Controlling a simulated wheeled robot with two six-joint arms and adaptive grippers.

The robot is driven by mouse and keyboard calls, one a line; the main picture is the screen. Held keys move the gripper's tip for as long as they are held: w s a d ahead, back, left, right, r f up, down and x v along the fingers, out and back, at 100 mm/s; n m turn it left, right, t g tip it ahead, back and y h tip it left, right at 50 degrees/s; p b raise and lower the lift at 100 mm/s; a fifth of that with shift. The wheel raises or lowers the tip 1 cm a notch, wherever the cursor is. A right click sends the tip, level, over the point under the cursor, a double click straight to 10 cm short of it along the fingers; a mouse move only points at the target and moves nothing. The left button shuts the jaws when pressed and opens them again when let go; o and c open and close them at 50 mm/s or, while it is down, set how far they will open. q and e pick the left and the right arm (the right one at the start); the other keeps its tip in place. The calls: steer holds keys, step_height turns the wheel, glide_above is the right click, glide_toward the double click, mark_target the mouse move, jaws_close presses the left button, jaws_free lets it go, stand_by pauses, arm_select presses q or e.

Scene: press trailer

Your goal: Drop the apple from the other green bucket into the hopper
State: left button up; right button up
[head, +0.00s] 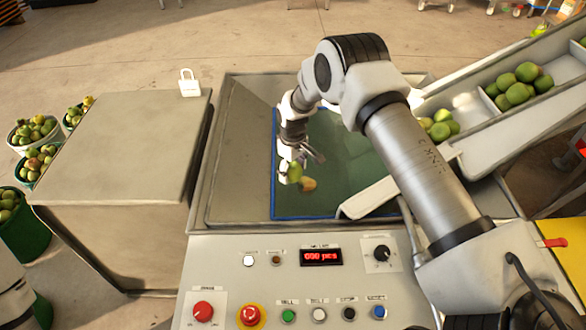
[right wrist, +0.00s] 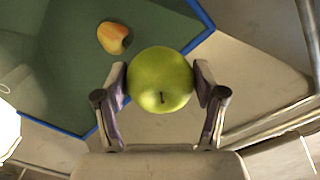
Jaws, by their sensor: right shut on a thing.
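My right gripper (head: 301,161) is shut on a green apple (head: 292,174) above the hopper (head: 240,150), a metal tray around a green, blue-edged floor. In the right wrist view the green apple (right wrist: 160,82) sits between the two fingers, stem side showing. A yellow-orange fruit (head: 308,185) lies on the green floor close by; it also shows in the right wrist view (right wrist: 114,38). Green buckets of apples stand on the ground at the far left, one large bucket (head: 26,232) in front. My left gripper is out of view.
A grey table (head: 120,150) stands left of the hopper, with a white padlock-shaped item (head: 189,83) at its back corner. A control panel (head: 300,285) with buttons lies in front. A sloped chute (head: 480,125) with green apples rises at the right, behind my right arm.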

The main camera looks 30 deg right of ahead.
mark_target(293, 166)
steer(key=o, duration=1.3)
step_height(293, 166, up, 12)
